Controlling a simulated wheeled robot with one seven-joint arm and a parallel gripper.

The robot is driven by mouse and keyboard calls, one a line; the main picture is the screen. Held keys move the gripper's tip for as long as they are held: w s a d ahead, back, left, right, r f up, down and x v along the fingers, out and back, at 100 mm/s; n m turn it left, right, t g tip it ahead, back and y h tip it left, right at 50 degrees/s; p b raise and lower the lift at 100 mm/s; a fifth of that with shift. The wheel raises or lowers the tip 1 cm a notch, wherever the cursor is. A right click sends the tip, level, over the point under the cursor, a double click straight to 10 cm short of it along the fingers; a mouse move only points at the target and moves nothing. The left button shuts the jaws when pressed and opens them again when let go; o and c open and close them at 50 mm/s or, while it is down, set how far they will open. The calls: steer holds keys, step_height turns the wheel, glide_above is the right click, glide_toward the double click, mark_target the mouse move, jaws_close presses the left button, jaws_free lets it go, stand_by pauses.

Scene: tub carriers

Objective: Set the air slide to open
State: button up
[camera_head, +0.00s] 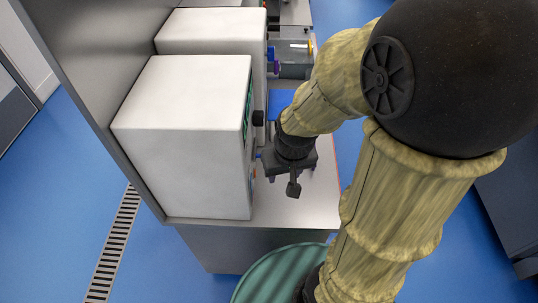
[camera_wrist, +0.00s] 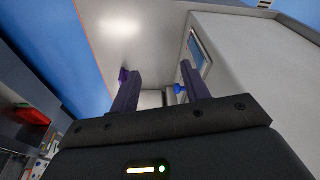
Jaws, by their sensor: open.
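My gripper (camera_wrist: 159,74) is open and empty in the wrist view, its two dark fingers apart. A small blue part (camera_wrist: 180,89) shows between them, close to the right finger, near the white housing. It may be the air slide, but I cannot tell this or its setting. In the head view my gripper (camera_head: 291,172) hangs over the pale bench top, just right of the front white housing (camera_head: 190,120). A black knob (camera_head: 258,118) sticks out of that housing's right face. That face is seen very obliquely, and my gripper and arm hide part of the area beside it.
A second white housing (camera_head: 212,27) stands behind the first. A grey transparent container (camera_head: 292,58) lies to its right. The bench top (camera_head: 310,208) is bare near its front edge. A green round thing (camera_head: 275,275) stands below the bench. Blue floor (camera_head: 70,200) is clear at left.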

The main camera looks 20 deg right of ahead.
steer(key=w+d+f+m+g+y+b, duration=0.1)
steer(key=w+d+f+m+g+y, duration=0.1)
steer(key=d+f+m+y, duration=0.25)
steer(key=w+d+f+m+g+y+b, duration=0.1)
steer(key=w+f+m+g+y, duration=0.15)
steer(key=f+m, duration=0.4)
steer(key=w+d+m+t+y, duration=0.4)
steer(key=d+m+t+y, duration=0.3)
steer(key=d+m+y, duration=0.3)
steer(key=shift+d+t, duration=0.35)
steer(key=shift+d, duration=0.35)
steer(key=shift+w+a+r, duration=0.1)
steer(key=p+x, duration=0.3)
steer(key=x, duration=1.4)
steer(key=shift+a, duration=0.2)
steer(key=shift+r, duration=0.1)
steer(key=shift+c, duration=0.2)
